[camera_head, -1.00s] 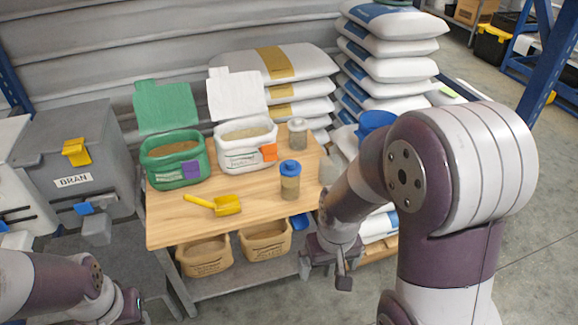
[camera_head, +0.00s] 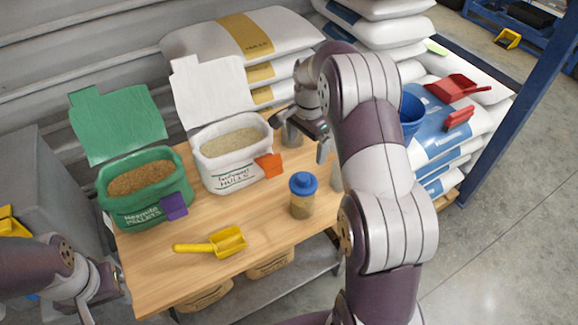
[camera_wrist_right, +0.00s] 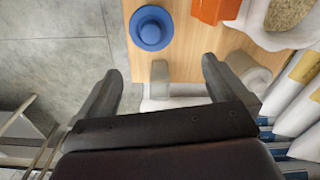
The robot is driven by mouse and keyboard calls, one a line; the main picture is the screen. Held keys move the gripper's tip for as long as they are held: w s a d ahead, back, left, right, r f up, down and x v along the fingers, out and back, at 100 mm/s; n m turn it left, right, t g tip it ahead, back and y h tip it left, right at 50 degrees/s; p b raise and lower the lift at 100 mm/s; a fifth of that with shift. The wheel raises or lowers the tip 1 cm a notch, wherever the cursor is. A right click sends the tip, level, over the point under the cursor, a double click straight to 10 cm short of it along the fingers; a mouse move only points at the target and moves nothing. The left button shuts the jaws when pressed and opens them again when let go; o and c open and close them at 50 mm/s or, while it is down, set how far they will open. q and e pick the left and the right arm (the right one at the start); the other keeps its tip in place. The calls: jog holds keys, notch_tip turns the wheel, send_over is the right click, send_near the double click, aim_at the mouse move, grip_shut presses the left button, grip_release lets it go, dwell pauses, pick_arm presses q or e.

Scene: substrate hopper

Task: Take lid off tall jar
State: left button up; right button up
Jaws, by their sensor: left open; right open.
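A jar with a blue lid (camera_head: 303,195) stands upright on the wooden table, its lid on; in the right wrist view its round lid (camera_wrist_right: 151,28) shows from above. A second, clear-looking jar (camera_head: 291,137) with pale contents stands at the back right of the table, partly covered by my right gripper. Which jar is the tall one I cannot tell. My right gripper (camera_head: 298,132) is open above the table's back right, close to the second jar. In the right wrist view its fingers (camera_wrist_right: 162,68) are apart, with nothing gripped. My left gripper (camera_head: 104,290) is open and empty at lower left, off the table.
A green bag (camera_head: 145,200) and a white bag (camera_head: 232,165) stand open on the table (camera_head: 160,285). An orange clip (camera_head: 268,165) is on the white bag. A yellow scoop (camera_head: 228,242) lies in front. Stacked sacks (camera_head: 440,125) hold a blue bucket (camera_head: 411,115) and red scoop (camera_head: 457,88).

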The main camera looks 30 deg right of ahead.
aim_at(304, 177)
jog(key=shift+s+f+m+b, duration=0.7)
jog(key=shift+s+f+m, duration=0.25)
jog(key=shift+f, duration=0.2)
jog(key=f, duration=0.6)
jog(key=a+f, duration=0.1)
jog(key=f, duration=0.2)
jog(key=shift+w+f+p, duration=0.25)
jog(key=shift+p, duration=0.15)
jog(key=shift+w+f, duration=0.15)
jog(key=shift+f, duration=0.1)
jog(key=c, duration=0.8)
